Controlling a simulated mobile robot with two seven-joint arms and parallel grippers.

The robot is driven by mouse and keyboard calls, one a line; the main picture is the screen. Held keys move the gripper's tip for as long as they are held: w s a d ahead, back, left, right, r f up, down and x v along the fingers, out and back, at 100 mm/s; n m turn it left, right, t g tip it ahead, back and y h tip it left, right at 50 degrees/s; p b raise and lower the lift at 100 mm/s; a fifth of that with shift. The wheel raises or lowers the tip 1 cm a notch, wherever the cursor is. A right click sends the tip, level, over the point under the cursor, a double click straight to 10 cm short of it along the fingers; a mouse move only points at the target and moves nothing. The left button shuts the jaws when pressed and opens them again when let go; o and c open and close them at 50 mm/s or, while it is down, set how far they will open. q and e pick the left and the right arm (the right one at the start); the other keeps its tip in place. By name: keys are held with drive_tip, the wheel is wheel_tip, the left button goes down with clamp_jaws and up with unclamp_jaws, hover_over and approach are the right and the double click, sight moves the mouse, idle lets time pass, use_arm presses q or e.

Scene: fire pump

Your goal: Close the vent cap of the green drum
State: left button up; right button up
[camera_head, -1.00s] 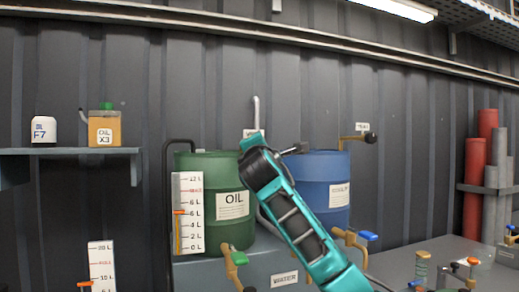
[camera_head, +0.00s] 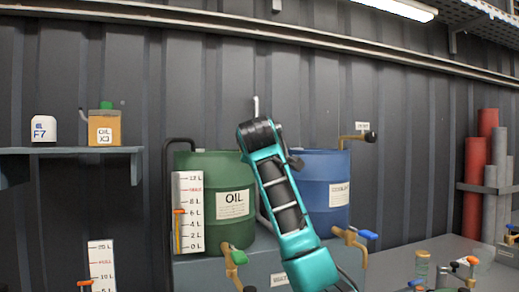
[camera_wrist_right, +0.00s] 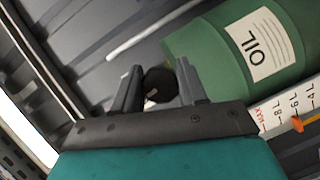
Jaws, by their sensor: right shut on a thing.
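The green drum (camera_head: 215,170) with an OIL label stands on a grey bench in the middle of the head view. Its top right is hidden behind my right arm, so I cannot make out its vent cap there. In the right wrist view the green drum (camera_wrist_right: 215,50) is at the upper right. My right gripper (camera_wrist_right: 159,68) has its two fingers on either side of a round black knob (camera_wrist_right: 160,86), shut on it beside the drum. Whatever the knob is attached to is hidden. My left gripper is not in view.
A blue drum (camera_head: 325,175) stands to the right, with a brass lever ending in a black knob (camera_head: 371,137). A level gauge (camera_head: 189,225) stands before the green drum. Brass taps with a green handle (camera_head: 239,257) and a blue handle (camera_head: 368,235) are below.

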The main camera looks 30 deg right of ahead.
drive_tip(key=shift+m, duration=0.4)
drive_tip(key=shift+y, duration=0.3)
drive_tip(key=o, duration=1)
drive_tip(key=shift+s, duration=0.1)
drive_tip(key=b+v, duration=0.2)
drive_tip(key=v, duration=1)
drive_tip(key=shift+s+a, duration=0.25)
drive_tip(key=shift+s, duration=0.05)
